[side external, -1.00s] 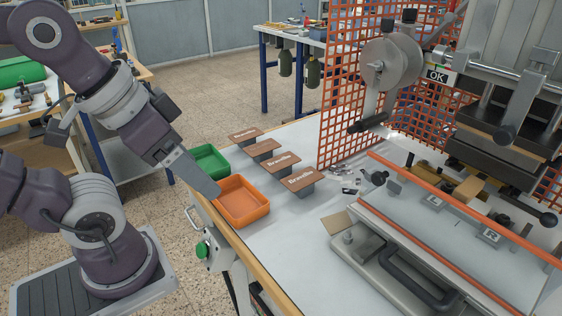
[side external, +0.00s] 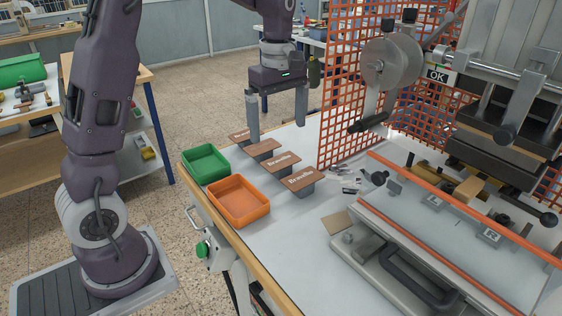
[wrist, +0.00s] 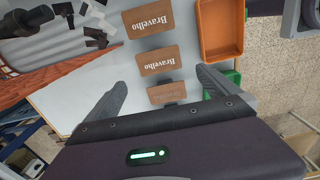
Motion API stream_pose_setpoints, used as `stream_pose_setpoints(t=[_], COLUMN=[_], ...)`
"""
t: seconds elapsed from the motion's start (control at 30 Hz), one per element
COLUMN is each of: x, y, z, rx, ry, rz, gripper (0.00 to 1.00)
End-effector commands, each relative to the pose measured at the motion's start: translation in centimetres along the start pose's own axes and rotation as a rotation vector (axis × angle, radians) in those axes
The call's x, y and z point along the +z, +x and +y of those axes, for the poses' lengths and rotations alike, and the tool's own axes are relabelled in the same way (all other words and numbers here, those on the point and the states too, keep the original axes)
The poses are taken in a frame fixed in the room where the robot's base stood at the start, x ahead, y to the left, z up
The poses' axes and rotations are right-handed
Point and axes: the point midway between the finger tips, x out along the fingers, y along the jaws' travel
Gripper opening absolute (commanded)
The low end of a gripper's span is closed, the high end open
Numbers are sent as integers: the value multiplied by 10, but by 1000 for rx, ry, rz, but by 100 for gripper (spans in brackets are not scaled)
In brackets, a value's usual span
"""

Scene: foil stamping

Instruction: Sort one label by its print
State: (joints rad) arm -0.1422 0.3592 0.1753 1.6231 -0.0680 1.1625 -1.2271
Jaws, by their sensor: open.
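Several brown labels printed "Bravelho" sit on small grey stands in a row on the table: a near one (side external: 301,179), a middle one (side external: 280,161) and ones farther back. In the wrist view two labels, one at the top (wrist: 148,18) and one below it (wrist: 157,60), show clear white print; another label (wrist: 167,93), between my fingers, has fainter-looking print. My gripper (side external: 277,131) is open, empty and pointing down over the far end of the row. Its left finger partly hides the far labels. An orange tray (side external: 238,203) and a green tray (side external: 205,164) stand empty beside the row.
The press (side external: 440,235) with its handle stands at the right. An orange mesh guard (side external: 350,95) rises behind the table, right of my gripper. Small dark scraps (side external: 347,182) lie by the press. White table surface is clear in front of the labels.

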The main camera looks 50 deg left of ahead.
Motion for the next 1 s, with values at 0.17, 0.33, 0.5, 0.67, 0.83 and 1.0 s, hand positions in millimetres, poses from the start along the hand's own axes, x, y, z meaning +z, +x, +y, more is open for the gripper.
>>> stream_pose_setpoints(t=[0.17,0.33,0.5,0.67,0.83,1.0], x=[1,7,7,7,7,7], y=[24,56,71,71,72,74], z=[1,0,1,1,1,1], rx=[-7,-8,-4,-2,-3,-3], ry=[-15,-14,-13,-11,-11,-10], rz=[-1,-1,0,0,0,0], gripper=[100,100,100,100,100,100])
